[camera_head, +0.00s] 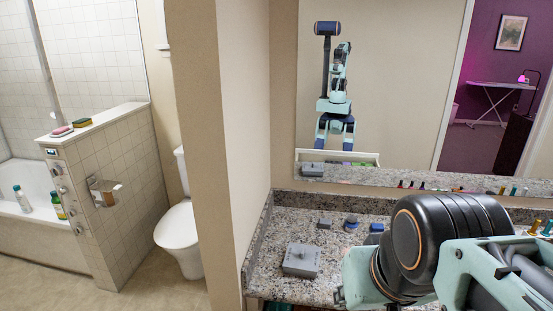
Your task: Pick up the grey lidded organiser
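The grey lidded organiser (301,260) sits on the speckled stone counter, left of my arm. It is a low, square box with a small knob on top, and its lid looks closed. My arm fills the lower right, with a big black joint and pale teal links, and lies close to the right of the organiser. My gripper cannot be made out; it is either below the frame or behind my own links. Part of the counter is hidden behind my arm.
Small grey and blue items (351,224) stand along the back of the counter (283,225). Several coloured bottles (534,227) are at the far right. A mirror (390,100) hangs behind and reflects me. A wall edge (232,150) bounds the counter's left; a toilet (179,233) stands beyond.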

